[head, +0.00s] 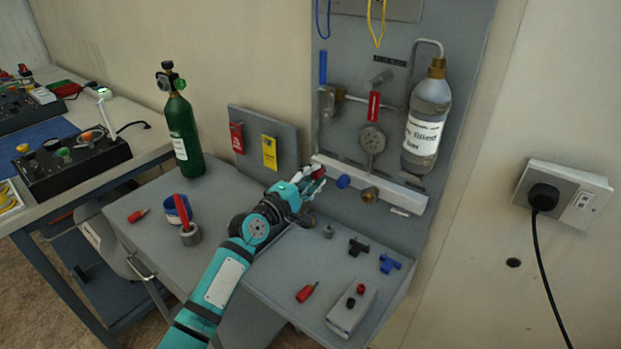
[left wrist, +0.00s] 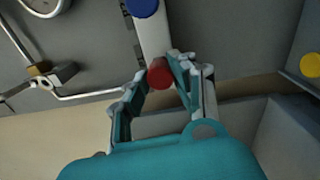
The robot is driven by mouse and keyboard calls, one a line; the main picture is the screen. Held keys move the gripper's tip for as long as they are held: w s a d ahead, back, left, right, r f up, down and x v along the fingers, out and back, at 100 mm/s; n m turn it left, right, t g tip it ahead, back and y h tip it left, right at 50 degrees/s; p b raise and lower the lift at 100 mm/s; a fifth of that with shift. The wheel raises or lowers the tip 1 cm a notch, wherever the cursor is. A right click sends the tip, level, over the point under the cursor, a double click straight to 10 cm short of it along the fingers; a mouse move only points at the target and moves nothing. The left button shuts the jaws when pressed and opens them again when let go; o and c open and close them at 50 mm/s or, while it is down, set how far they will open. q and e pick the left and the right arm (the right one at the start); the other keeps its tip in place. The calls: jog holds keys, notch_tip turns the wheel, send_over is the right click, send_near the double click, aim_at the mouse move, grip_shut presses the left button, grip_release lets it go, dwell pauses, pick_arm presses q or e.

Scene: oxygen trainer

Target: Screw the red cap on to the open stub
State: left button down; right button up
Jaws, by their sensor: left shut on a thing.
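The red cap (head: 318,172) is at the left end of the white rail (head: 400,194) on the panel. My left gripper (head: 309,182) is at the cap, its arm reaching up from the bottom. In the left wrist view the red cap (left wrist: 160,73) sits between the two fingertips of my left gripper (left wrist: 160,80), which is shut on it, in front of the rail (left wrist: 153,32). The open stub is hidden behind the cap and fingers; I cannot tell whether the cap touches it. My right gripper is not in view.
A blue cap (head: 343,181) and a brass fitting (head: 369,194) sit beside it on the rail. A green cylinder (head: 183,130) stands at the left. Black (head: 358,247) and blue (head: 390,263) fittings, a red-handled piece (head: 306,292) and a grey box (head: 350,312) lie on the worktop.

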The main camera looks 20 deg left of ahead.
pick_arm(q)
jog(key=shift+w, duration=0.1)
jog(key=shift+f+m+b, duration=0.1)
jog(key=shift+m+b, duration=0.35)
jog(key=shift+m, duration=0.25)
jog(key=shift+m+b, duration=0.3)
jog(key=shift+m, duration=0.8)
jog(key=shift+m+b, duration=0.4)
jog(key=shift+m, duration=1.2)
jog(key=shift+d, duration=0.1)
